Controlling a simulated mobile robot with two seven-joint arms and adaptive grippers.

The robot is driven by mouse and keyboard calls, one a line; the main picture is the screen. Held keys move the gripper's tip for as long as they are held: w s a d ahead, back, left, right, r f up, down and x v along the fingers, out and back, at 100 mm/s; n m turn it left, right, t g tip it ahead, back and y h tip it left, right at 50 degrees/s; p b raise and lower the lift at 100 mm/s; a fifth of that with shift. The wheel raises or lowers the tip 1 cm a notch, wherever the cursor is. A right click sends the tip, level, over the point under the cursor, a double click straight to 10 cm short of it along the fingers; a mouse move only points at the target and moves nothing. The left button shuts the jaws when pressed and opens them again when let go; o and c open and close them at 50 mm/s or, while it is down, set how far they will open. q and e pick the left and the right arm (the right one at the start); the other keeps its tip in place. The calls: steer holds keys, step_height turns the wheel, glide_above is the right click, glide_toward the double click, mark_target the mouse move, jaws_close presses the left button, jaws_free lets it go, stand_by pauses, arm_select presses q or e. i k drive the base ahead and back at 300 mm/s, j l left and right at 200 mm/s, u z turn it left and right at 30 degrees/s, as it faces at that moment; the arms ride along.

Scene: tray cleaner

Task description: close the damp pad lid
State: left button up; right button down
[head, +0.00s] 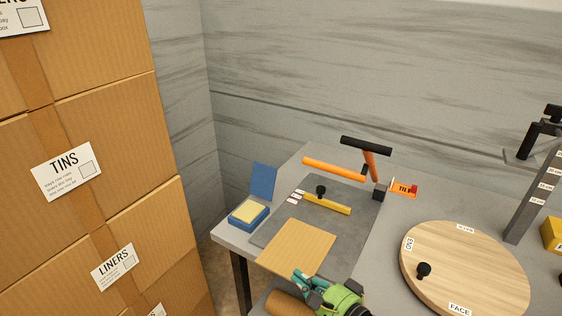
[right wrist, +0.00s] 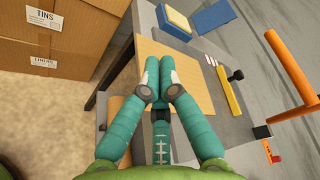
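The damp pad is a small blue box (head: 262,218) with a yellow pad (head: 247,211) in it, at the left back of the grey table. Its blue lid (head: 263,182) stands open, tilted up behind the box. In the right wrist view the box (right wrist: 165,27) is at the top, with the lid (right wrist: 213,16) to its right. My right gripper (head: 300,276) is over the near edge of the wooden board, apart from the box and lid. In the right wrist view its teal fingers (right wrist: 160,66) are together with nothing between them. My left gripper is not in view.
A square wooden board (head: 296,246) lies on a dark grey mat (head: 350,222). A yellow bar with a black knob (head: 327,204) and an orange-handled tool (head: 335,168) are beyond it. A round wooden disc (head: 465,265) is right. Stacked cartons (head: 110,130) stand left.

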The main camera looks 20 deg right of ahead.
mark_target(263, 178)
steer(key=i+l, duration=0.35)
steer(key=i, duration=0.15)
steer(key=i+l, duration=0.35)
steer(key=i, duration=0.2)
